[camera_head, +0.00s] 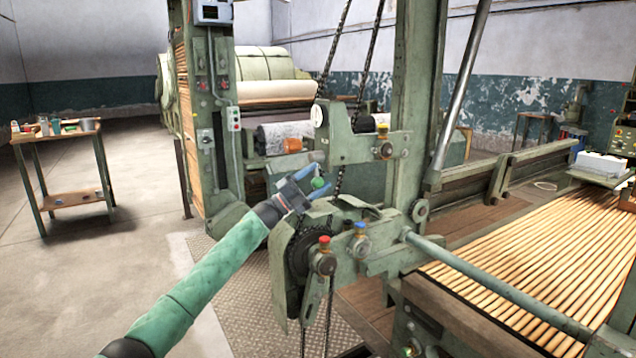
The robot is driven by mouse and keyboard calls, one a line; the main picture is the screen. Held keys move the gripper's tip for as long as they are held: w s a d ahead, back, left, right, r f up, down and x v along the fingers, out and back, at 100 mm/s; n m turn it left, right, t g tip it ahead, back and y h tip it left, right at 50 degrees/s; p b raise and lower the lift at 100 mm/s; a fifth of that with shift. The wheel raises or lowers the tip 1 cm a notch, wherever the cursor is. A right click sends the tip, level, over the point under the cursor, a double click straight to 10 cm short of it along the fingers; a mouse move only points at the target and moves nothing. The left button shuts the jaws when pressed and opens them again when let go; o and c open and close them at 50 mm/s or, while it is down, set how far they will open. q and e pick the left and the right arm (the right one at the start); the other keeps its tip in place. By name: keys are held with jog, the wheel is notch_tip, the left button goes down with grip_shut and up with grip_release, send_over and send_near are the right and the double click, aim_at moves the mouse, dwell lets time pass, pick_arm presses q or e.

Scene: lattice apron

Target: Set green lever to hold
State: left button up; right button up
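The green lever shows as a small green ball knob (318,182) at the machine's control brackets, in the middle of the head view. Its stem is mostly hidden, and I cannot read its setting. My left gripper (316,178) reaches it from the lower left, with its fingers apart and the green knob between or just in front of their tips. I cannot tell whether the fingers touch the knob. My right gripper is not in view.
Other levers stand close by: a red knob (324,240), a blue knob (360,226) and an orange-yellow one (385,149). Chains and a sprocket (305,252) lie below the gripper. A slatted apron (540,250) spreads at right. Open floor and a small table (70,200) are left.

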pick_arm(q)
jog(key=shift+f, duration=0.3)
dwell(0.5)
